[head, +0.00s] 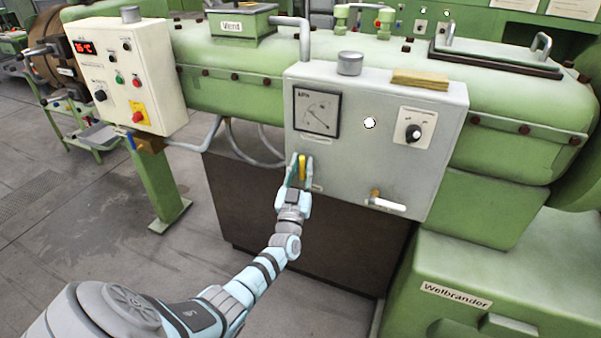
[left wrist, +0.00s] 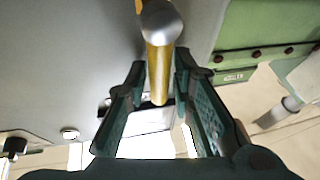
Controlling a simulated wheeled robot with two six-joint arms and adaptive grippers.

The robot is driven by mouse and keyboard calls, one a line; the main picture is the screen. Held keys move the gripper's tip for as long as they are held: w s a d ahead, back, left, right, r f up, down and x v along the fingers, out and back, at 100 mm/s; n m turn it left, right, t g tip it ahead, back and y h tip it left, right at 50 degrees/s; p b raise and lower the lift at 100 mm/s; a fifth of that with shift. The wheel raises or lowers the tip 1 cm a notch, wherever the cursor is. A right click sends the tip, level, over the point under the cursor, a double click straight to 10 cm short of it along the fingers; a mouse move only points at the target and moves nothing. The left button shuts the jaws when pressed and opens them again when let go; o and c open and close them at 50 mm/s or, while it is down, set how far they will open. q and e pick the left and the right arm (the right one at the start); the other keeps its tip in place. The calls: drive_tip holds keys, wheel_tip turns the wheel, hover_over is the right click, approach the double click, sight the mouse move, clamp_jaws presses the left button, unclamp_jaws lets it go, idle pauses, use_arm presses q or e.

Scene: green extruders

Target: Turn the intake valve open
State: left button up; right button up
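A yellow valve lever (head: 302,167) hangs upright at the lower left of the grey control box (head: 350,160). In the left wrist view the yellow lever (left wrist: 158,72) has a round silver pivot end. My left gripper (head: 300,165) is at this lever, with one finger on each side of it. In the left wrist view the fingers (left wrist: 159,80) are apart, with small gaps beside the lever. A second valve with a white handle (head: 388,205) sits at the box's lower right, its handle roughly level. My right gripper is not in view.
The grey box carries a kPa gauge (head: 317,111), a white round light (head: 369,123) and a black knob (head: 413,131). A cream control box (head: 127,75) stands at left. Cables run behind the grey box.

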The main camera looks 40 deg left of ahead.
use_arm(q)
drive_tip(key=v, duration=1.1)
drive_tip(key=shift+s+d+f, duration=0.15)
drive_tip(key=shift+s+d, duration=0.05)
drive_tip(key=shift+s, duration=0.1)
drive_tip(key=s+d+f+m+g+h, duration=0.1)
drive_tip(key=s+d+f+g+h, duration=0.15)
drive_tip(key=f, duration=0.75)
drive_tip(key=s+d+f+m+g+h, duration=0.2)
drive_tip(key=f+g+h, duration=0.1)
drive_tip(key=f, duration=0.6)
drive_tip(key=s+d+f+m+g+h, duration=0.1)
drive_tip(key=s+d+f+g+h, duration=0.15)
drive_tip(key=f, duration=0.75)
drive_tip(key=s+d+f+g, duration=0.1)
drive_tip(key=s+f+g, duration=0.2)
drive_tip(key=s, duration=0.8)
drive_tip(key=s+d+f+m+g, duration=0.1)
drive_tip(key=s+f+g, duration=0.3)
drive_tip(key=s+f, duration=0.3)
drive_tip(key=s+d+f+g+h, duration=0.1)
drive_tip(key=s+f+g, duration=0.3)
drive_tip(key=s, duration=1.3)
wheel_tip(320, 180, down, 2)
drive_tip(key=shift+s+d+m, duration=0.25)
drive_tip(key=shift+d+m, duration=0.1)
drive_tip(key=shift+m, duration=0.05)
